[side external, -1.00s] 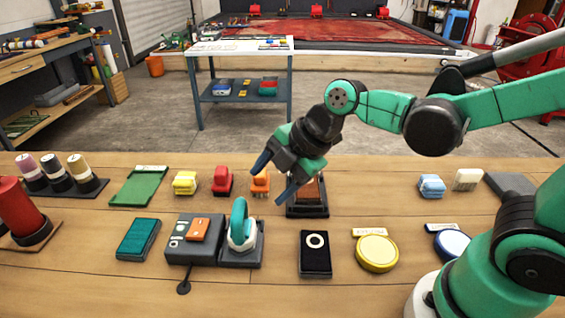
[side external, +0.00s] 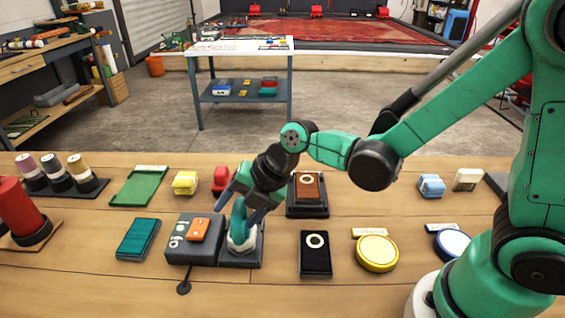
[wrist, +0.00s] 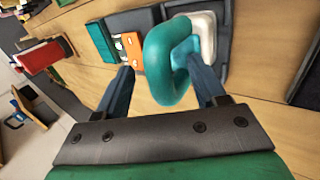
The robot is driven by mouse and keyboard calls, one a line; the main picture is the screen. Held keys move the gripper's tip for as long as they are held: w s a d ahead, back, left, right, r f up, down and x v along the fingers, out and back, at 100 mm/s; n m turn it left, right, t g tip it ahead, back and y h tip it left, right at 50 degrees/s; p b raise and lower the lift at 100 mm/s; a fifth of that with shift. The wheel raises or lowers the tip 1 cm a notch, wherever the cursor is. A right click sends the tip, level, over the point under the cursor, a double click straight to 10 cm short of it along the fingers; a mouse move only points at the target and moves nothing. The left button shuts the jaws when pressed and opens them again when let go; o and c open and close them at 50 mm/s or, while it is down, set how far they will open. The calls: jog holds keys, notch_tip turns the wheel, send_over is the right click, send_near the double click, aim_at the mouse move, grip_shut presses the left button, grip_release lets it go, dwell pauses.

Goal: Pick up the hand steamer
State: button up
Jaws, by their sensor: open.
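The hand steamer is teal with a looped handle and a pale base; in the side view the hand steamer (side external: 240,238) stands upright on its dark stand (side external: 240,258), partly hidden by my gripper. My gripper (side external: 238,203) is at the handle, with its blue fingers apart. In the wrist view the steamer's teal handle (wrist: 160,62) rises between the two open fingers of my gripper (wrist: 163,85). I cannot tell whether either finger touches it.
A dark grey box with an orange block (side external: 198,229) adjoins the stand on the left. A black pad with a white ring (side external: 315,262) lies to the right. Red (side external: 220,181) and yellow (side external: 185,183) brushes stand behind.

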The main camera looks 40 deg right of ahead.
jog(key=shift+f, duration=0.1)
jog(key=shift+c, duration=0.3)
grip_shut()
jog(key=shift+w, duration=0.1)
notch_tip(320, 180, up, 20)
dwell(0.8)
